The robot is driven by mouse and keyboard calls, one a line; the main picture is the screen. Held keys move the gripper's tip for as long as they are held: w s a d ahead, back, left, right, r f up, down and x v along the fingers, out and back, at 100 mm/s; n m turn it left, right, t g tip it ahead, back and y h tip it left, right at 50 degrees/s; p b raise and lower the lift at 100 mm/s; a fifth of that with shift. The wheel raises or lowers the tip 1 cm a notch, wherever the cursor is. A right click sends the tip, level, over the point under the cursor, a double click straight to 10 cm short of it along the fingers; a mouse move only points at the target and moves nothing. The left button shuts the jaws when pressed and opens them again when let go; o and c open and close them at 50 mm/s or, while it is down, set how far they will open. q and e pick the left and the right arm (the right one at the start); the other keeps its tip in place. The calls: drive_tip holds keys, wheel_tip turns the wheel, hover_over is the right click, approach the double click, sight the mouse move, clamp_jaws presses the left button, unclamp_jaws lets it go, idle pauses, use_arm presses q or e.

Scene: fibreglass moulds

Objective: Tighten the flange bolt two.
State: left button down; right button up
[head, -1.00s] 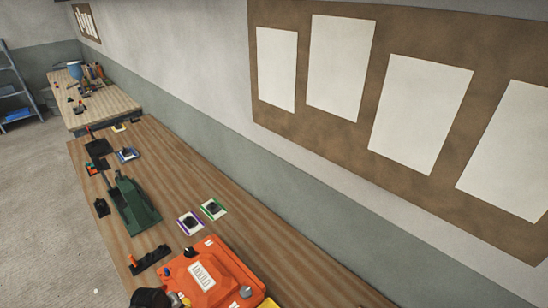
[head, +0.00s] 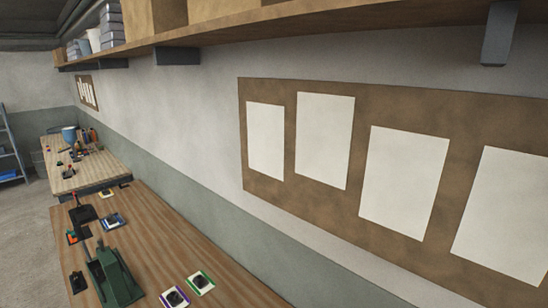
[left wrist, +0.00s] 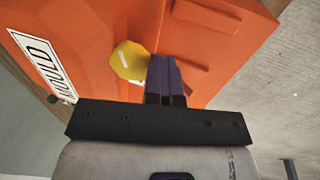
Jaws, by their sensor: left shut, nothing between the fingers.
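The orange mould (left wrist: 95,35) fills much of the left wrist view, with a white label (left wrist: 42,62) reading MOULD. A round yellow knob or bolt head (left wrist: 128,61) with a pale mark stands on it. My left gripper (left wrist: 163,62) has its purple fingers closed together, with nothing between them. The fingers are just to the right of the yellow head; I cannot tell whether they touch it. I cannot tell which part is flange bolt two. The orange mould and both grippers are outside the head view.
In the head view, a dark green vise-like tool (head: 113,276) stands on the wooden bench (head: 165,240). Two small framed pads (head: 174,299) (head: 201,283) lie to its right. A shelf (head: 300,22) runs above.

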use_arm(q)
drive_tip(key=shift+w, duration=0.1)
drive_tip(key=shift+a, duration=0.15)
drive_tip(key=shift+w+a+p, duration=0.3)
drive_tip(key=shift+w+a, duration=0.2)
drive_tip(key=shift+w, duration=0.05)
drive_tip(key=shift+w+a, duration=0.2)
drive_tip(key=shift+w, duration=0.2)
idle(0.6)
drive_tip(key=shift+s+a+r, duration=0.1)
drive_tip(key=shift+s+a, duration=0.05)
drive_tip(key=shift+a, duration=0.2)
